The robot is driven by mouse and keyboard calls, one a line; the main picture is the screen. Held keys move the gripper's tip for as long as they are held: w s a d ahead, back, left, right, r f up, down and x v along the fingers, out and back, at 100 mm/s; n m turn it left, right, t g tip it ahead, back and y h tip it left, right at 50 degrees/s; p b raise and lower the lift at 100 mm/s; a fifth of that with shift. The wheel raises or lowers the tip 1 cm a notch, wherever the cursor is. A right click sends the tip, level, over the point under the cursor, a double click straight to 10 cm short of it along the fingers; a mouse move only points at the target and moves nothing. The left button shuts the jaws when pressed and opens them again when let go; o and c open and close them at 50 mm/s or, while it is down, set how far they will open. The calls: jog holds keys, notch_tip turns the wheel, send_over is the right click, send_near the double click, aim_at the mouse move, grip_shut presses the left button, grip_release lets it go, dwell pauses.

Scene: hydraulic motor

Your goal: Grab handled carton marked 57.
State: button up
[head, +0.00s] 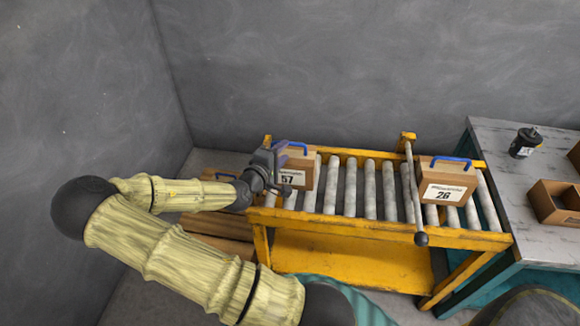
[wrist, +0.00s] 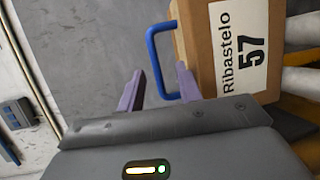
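The handled carton marked 57 (head: 299,168) stands on the left end of the roller conveyor, with a blue handle (head: 294,147) on its top. In the wrist view the carton (wrist: 206,62) fills the upper right, its label reading "Ribastelo 57", and the blue handle (wrist: 153,62) sticks out to its left. My gripper (head: 279,163) is at the carton's upper left. In the wrist view my gripper (wrist: 157,84) is open, its two purple fingers apart. The lower bar of the handle lies between or just beyond the fingertips; contact cannot be told.
A second carton marked 26 (head: 447,182) with a blue handle stands on the right of the yellow roller conveyor (head: 345,228). A grey-topped table (head: 494,150) with a black motor (head: 525,143) stands at right.

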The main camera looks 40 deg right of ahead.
aim_at(291, 144)
jog(key=shift+s+r+b+x, duration=0.15)
jog(key=shift+b+x, duration=0.1)
jog(key=shift+x, duration=1.05)
jog(key=shift+s+r+b+x, duration=0.1)
jog(key=shift+r+b+x, duration=0.1)
jog(key=shift+x, duration=1.1)
jog(key=shift+d, duration=0.15)
jog(key=shift+c, duration=0.2)
grip_shut()
jog(key=shift+w+r, duration=0.1)
